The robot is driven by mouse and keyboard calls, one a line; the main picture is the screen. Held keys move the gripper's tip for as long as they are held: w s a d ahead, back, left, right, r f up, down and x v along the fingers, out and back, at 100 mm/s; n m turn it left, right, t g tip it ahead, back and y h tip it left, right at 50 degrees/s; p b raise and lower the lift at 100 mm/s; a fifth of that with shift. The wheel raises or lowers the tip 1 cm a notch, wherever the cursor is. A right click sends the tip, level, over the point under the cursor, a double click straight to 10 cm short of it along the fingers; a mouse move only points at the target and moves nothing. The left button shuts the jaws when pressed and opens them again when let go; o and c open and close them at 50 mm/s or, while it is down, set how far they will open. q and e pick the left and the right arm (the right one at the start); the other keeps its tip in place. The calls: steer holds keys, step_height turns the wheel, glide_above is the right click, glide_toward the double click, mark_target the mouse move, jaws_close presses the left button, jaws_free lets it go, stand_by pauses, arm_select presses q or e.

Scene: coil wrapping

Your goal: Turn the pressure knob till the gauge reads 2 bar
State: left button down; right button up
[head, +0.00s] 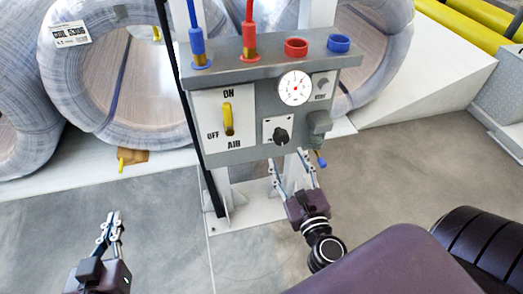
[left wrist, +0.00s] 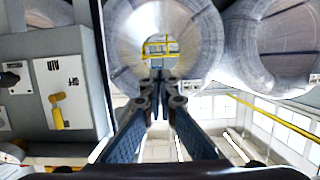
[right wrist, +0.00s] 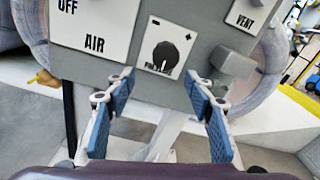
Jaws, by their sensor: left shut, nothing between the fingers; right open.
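The black pressure knob (head: 281,135) sits on a white plate low on the grey control panel (head: 258,92). In the right wrist view the knob (right wrist: 164,56) shows between minus and plus marks. The round white gauge (head: 295,88) is above the knob; its reading is too small to tell. My right gripper (head: 293,158) is open just below and in front of the knob, not touching it. In the right wrist view its blue-padded fingers (right wrist: 161,82) stand apart. My left gripper (head: 111,218) is shut and empty, low at the left, away from the panel.
A yellow air lever (head: 228,119) is left of the knob. A grey block-shaped part (head: 319,122) sticks out right of the knob, below the vent button (head: 322,85). Red and blue fittings top the panel. Wrapped coils (head: 75,85) stand behind. The floor in front is clear.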

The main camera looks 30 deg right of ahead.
mark_target(282, 140)
steer(key=shift+m, duration=0.8)
steer(key=w, duration=0.2)
steer(key=w+d+r+p, duration=0.1)
steer(key=w, duration=0.1)
steer(key=w+d+p, duration=0.1)
steer(key=w, duration=0.2)
steer(key=shift+r, duration=0.35)
steer(key=shift+w+d, duration=0.1)
steer(key=shift+w, duration=0.2)
arm_select(q)
steer(key=s+a+f+g+y, duration=0.1)
steer(key=s+a+f+g, duration=0.3)
steer(key=s+f, duration=0.4)
steer(key=shift+g+y, duration=0.3)
steer(key=shift+g, duration=0.6)
steer(key=shift+s+f, duration=0.1)
